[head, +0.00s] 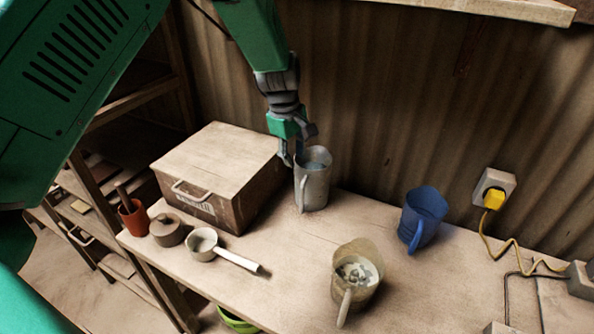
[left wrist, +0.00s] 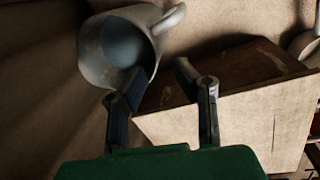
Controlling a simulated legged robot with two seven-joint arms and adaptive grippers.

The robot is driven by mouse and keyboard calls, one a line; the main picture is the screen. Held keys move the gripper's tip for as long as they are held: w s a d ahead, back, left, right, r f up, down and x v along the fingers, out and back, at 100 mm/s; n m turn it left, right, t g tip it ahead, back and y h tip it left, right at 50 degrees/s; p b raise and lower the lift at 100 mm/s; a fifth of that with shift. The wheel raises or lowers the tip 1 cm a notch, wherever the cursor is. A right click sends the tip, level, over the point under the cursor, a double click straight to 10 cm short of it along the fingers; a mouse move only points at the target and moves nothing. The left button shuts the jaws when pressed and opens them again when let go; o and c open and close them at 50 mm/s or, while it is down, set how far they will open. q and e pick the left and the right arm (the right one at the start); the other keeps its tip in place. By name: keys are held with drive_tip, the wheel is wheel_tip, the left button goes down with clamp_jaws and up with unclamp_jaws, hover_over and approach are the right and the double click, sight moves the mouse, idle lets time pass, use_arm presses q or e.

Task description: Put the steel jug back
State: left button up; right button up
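The steel jug (head: 314,190) stands upright on the workbench (head: 290,262) near the corrugated wall, just right of a wooden box. Its handle faces the front left in the head view. My left gripper (head: 299,148) is at the jug's rim, coming down from above. Its fingers are spread with nothing seen between them. In the left wrist view the jug (left wrist: 98,65) lies beyond the left finger of the gripper (left wrist: 155,84), which overlaps its rim; I cannot tell whether they touch. The jug looks greyish inside. My right gripper is not in view.
The wooden box (head: 215,170) stands close left of the jug. A blue jug (head: 423,215) and a tan jug (head: 357,275) stand to the right. A yellow plug (head: 493,199) is in the wall.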

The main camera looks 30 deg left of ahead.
use_arm(q)
drive_tip(key=shift+s+r, duration=0.2)
drive_tip(key=shift+r, duration=1)
drive_tip(key=shift+s+r, duration=0.15)
drive_tip(key=shift+r, duration=1)
